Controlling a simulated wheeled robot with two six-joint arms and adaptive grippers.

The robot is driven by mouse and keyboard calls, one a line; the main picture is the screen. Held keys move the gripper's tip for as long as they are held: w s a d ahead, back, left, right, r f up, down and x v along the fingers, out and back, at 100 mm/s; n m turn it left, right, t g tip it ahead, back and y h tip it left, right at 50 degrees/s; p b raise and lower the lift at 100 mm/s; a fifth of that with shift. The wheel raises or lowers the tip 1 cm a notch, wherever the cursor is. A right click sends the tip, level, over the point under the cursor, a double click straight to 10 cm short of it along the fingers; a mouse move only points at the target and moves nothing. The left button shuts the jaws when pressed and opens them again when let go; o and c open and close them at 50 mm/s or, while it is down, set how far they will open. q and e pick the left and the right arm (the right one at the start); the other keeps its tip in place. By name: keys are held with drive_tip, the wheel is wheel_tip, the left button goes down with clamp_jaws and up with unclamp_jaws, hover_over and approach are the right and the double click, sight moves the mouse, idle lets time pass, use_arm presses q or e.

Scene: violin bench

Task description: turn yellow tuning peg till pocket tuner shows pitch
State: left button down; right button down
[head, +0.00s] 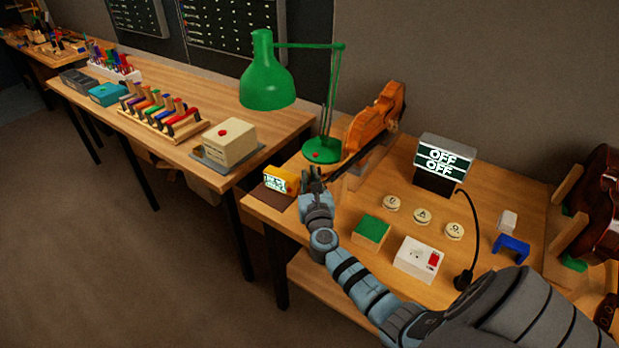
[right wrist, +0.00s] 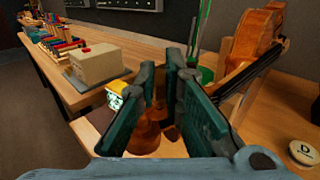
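The violin (head: 376,118) lies at the back of the bench, its dark neck running down toward my right gripper (head: 314,176). In the right wrist view, the violin body (right wrist: 258,38) is at upper right. The two fingers of my right gripper (right wrist: 162,68) stand apart there, with a brown curved piece (right wrist: 150,136), apparently the violin's head, showing between and below them. I cannot make out the yellow peg; the fingers cover that area. The yellow pocket tuner (head: 281,180) stands just left of the gripper, its lit screen too small to read. My left gripper is not in view.
A green lamp (head: 268,82) stands behind the gripper. A display reading OFF twice (head: 444,158), several round discs (head: 422,216), a green-topped block (head: 371,231) and a white switch box (head: 418,258) are on the bench. A beige box (head: 230,144) sits on the left table.

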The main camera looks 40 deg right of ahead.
drive_tip(key=shift+m+g+h, duration=0.3)
drive_tip(key=shift+m+h, duration=0.1)
drive_tip(key=shift+h, duration=0.1)
drive_tip(key=shift+w+a+f+m+g+h+b, duration=0.1)
drive_tip(key=shift+a+m+g+h+b, duration=0.05)
drive_tip(key=shift+m+g+h+b, duration=0.55)
drive_tip(key=shift+w+m+g+h+b, duration=0.1)
drive_tip(key=shift+m+g+h+b, duration=0.25)
drive_tip(key=shift+m+g+h, duration=0.45)
drive_tip(key=m+g+h+b, duration=0.1)
drive_tip(key=g+b, duration=0.1)
drive_tip(key=m+g+h+b, duration=0.1)
drive_tip(key=m+h+b, duration=0.1)
drive_tip(key=shift+w+a+f+g, duration=0.1)
drive_tip(key=shift+w+a+g, duration=0.05)
drive_tip(key=shift+g, duration=0.25)
drive_tip(key=shift+m+g+h+b, duration=0.4)
drive_tip(key=shift+m+g+b, duration=0.15)
drive_tip(key=shift+g, duration=0.35)
drive_tip(key=c, duration=2)
unclamp_jaws()
drive_tip(key=shift+r, duration=0.2)
